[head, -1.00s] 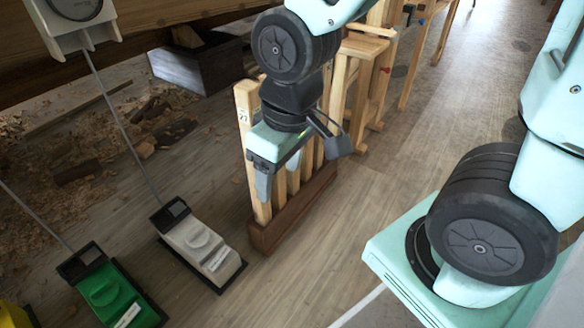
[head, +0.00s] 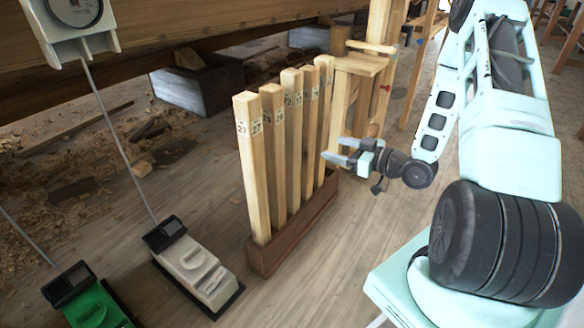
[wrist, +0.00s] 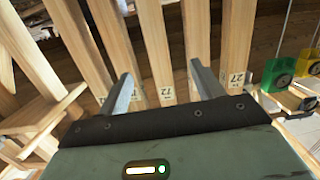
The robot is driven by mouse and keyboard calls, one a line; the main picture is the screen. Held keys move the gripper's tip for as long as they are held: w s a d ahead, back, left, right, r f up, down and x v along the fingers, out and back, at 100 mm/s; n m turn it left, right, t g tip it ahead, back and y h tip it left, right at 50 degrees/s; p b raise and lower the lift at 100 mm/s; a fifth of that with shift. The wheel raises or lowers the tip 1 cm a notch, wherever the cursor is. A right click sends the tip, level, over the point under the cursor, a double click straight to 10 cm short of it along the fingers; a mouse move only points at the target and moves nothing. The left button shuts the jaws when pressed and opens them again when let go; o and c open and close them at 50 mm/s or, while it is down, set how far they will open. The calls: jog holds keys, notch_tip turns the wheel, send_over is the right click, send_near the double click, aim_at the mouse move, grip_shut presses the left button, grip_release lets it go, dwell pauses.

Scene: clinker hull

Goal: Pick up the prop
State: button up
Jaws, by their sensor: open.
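Several pale wooden props stand upright in a row in a brown rack (head: 290,238) in the head view. The nearest prop (head: 252,170) has a label that reads 27; the labels farther back are too small to read surely. My gripper (head: 336,150) is open and empty, to the right of the row near the far props, pointing left. In the wrist view my gripper (wrist: 161,70) has its two fingers spread before the props. A prop labelled 72 (wrist: 153,45) shows between the fingers, and the prop labelled 27 (wrist: 236,45) is to the right. I cannot tell whether the fingers touch any prop.
A white block-like device (head: 197,268) and a green one (head: 92,308) stand on the floor at left, with thin rods or lines rising from them. A dark box (head: 200,85) and wooden trestles (head: 355,85) stand behind.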

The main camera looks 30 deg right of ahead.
jog(key=t, duration=0.1)
jog(key=b, duration=0.5)
send_near(298, 130)
jog(key=shift+y, duration=0.3)
jog(key=x, duration=0.7)
jog(key=shift+f, duration=0.2)
jog(key=b+x, duration=0.1)
jog(key=x, duration=0.1)
jog(key=b+x, duration=0.2)
jog(key=shift+w+d+f, duration=0.1)
jog(key=shift+w+f, duration=0.05)
jog(key=shift+w, duration=0.55)
jog(key=shift+r, duration=0.2)
grip_shut()
